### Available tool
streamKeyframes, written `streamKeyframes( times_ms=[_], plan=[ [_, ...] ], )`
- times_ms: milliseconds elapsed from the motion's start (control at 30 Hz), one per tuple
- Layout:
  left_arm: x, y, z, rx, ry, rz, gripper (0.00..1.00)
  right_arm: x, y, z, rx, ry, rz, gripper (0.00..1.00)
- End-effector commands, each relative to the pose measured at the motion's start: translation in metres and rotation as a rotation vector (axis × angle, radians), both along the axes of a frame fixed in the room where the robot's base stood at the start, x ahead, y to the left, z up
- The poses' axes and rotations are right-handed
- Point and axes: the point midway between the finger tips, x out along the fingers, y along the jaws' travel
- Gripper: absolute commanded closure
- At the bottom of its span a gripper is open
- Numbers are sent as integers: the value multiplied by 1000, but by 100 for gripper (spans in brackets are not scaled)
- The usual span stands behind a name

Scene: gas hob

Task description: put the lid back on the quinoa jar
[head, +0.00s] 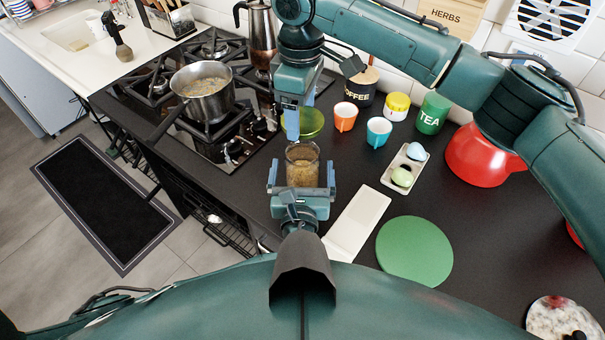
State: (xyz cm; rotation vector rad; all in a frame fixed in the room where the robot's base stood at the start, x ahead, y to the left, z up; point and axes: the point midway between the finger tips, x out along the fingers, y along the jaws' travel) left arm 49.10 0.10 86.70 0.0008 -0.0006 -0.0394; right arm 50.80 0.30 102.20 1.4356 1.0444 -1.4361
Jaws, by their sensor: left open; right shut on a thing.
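The quinoa jar (301,172) is a clear glass jar of tan grain, standing upright on the dark counter with its top uncovered. My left gripper (301,178) is open, with one blue finger on each side of the jar. I cannot tell whether the fingers touch the glass. My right gripper (291,124) comes down from above, just behind the jar. It is shut on a round olive-green lid (313,122), which is partly hidden by its fingers. The lid is apart from the jar mouth, behind it in the view.
An orange cup (345,116), a teal cup (378,132) and a green tea canister (433,113) stand right of the lid. A hob with a pot (205,98) is at left. A white board (357,222) and green round mat (414,250) lie right of the jar.

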Motion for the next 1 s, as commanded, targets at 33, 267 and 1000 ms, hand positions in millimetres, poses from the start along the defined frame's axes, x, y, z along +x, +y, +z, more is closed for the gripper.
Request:
streamKeyframes(
  times_ms=[33, 267, 1000],
  plan=[
    [6, -1, 1, 0, -1, 1, 5, 0, 0, 0, 0, 0, 0, 51],
    [18, -1, 0, -1, 1, 0, 5, 0, 0, 0, 0, 0, 0, 51],
    [18, -1, 0, -1, 1, 0, 44, 0, 0, 0, 0, 0, 0, 51]
  ],
)
